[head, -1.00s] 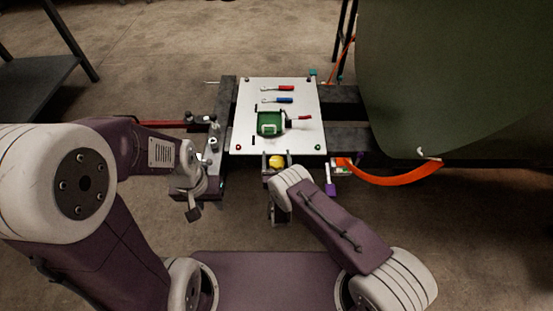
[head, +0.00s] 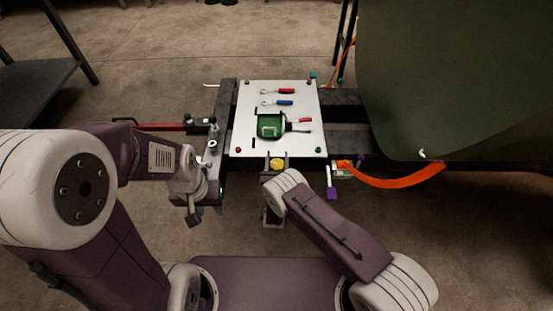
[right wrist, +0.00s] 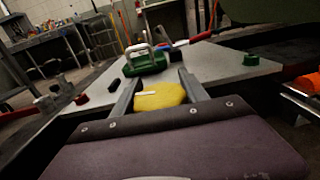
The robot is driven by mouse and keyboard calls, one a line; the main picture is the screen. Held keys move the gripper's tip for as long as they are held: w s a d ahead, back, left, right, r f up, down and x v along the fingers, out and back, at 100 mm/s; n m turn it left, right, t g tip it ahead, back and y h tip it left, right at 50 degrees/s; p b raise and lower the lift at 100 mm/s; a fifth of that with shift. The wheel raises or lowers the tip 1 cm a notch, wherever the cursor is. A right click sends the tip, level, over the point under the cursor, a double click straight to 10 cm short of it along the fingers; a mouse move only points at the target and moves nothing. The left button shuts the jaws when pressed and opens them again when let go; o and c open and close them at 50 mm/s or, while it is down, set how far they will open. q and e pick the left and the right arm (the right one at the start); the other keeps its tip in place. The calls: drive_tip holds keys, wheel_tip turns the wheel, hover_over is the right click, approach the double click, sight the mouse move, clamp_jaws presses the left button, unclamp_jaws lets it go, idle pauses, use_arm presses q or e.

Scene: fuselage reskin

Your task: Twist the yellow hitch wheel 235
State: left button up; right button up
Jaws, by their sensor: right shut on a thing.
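The yellow hitch wheel (head: 277,163) sits at the near edge of the white panel (head: 245,115). In the right wrist view the wheel (right wrist: 158,96) lies between the two grey fingers, with a pale mark across its top. My right gripper (head: 277,157) is shut on the wheel, one finger on each side. It also shows in the right wrist view (right wrist: 155,88). My left gripper (head: 194,217) hangs at the left, apart from the wheel and the panel. Its jaws are too small and dark to read.
On the panel lie a red-handled tool (head: 284,91), a blue-handled tool (head: 284,102) and a green part (head: 270,126). A dark frame surrounds the panel. An orange strap (head: 395,180) and a large green fuselage skin (head: 450,80) stand at the right.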

sight(283, 162)
drive_tip(key=shift+f+m+h+b, duration=0.25)
drive_tip(key=shift+m+h+b, duration=0.15)
drive_tip(key=shift+h, duration=0.2)
drive_tip(key=m+g+h+b, duration=0.1)
drive_tip(key=m+h+b, duration=0.1)
drive_tip(key=h+b, duration=0.1)
drive_tip(key=d+m+g+h+b, duration=0.1)
drive_tip(key=m+g+h+b, duration=0.1)
drive_tip(key=b, duration=0.4)
drive_tip(key=s+d+m+g+h+b, duration=0.1)
drive_tip(key=m+g+h+b, duration=0.1)
drive_tip(key=m+h+b, duration=0.1)
drive_tip(key=shift+f+m+h+b, duration=0.2)
drive_tip(key=shift+h+b, duration=0.15)
drive_tip(key=shift+h, duration=0.35)
drive_tip(key=shift+f+m+h+b, duration=0.1)
drive_tip(key=shift+m+h+b, duration=0.15)
drive_tip(key=shift+h, duration=0.45)
drive_tip(key=shift+s+d+r+m+g+h+b, duration=0.15)
drive_tip(key=shift+d+r+m+g+h+b, duration=0.1)
drive_tip(key=shift+m+g+h+b, duration=0.4)
drive_tip(key=shift+s+d+r+m+g+h+b, duration=0.15)
drive_tip(key=shift+m+g+h+b, duration=0.25)
drive_tip(key=shift+g+b, duration=0.45)
drive_tip(key=shift+r, duration=0.1)
drive_tip(key=o, duration=1.4)
drive_tip(key=shift+c, duration=0.2)
